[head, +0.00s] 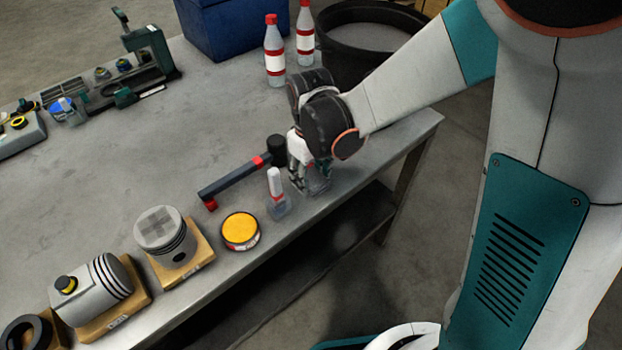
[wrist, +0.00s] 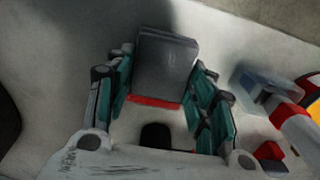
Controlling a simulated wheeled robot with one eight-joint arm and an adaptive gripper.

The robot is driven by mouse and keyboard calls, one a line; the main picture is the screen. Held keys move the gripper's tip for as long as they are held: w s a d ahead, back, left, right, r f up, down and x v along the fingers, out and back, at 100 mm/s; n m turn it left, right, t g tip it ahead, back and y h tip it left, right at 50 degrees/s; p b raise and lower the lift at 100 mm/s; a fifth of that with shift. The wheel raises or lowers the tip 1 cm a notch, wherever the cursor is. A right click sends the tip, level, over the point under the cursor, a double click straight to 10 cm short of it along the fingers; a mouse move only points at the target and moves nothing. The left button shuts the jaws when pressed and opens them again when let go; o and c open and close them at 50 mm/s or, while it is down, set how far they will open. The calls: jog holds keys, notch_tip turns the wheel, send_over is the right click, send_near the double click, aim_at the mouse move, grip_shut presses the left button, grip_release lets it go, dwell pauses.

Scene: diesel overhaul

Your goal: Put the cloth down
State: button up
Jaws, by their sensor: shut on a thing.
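My gripper (head: 312,186) is low over the front edge of the grey workbench (head: 330,150), near its right end. In the wrist view my gripper (wrist: 165,82) has its teal fingers on both sides of a dark grey folded piece with a red edge, which I take to be the cloth (wrist: 166,62). The fingers are shut on it. In the head view the fingers mostly hide the cloth. I cannot tell whether it touches the bench top.
Close left stand a small clear bottle with a white top (head: 277,193), a dark bar with red parts (head: 232,180) and a yellow-lidded tin (head: 240,230). Pistons (head: 165,235) sit further left. Two bottles (head: 274,55) and a black bin (head: 365,45) are behind. The bench middle is clear.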

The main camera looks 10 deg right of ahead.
aim_at(311, 176)
jog(key=shift+f, duration=0.15)
jog(key=o, duration=1.2)
notch_tip(311, 176, up, 12)
jog(key=p, duration=0.9)
jog(key=shift+s+r, duration=0.1)
jog(key=shift+r, duration=0.1)
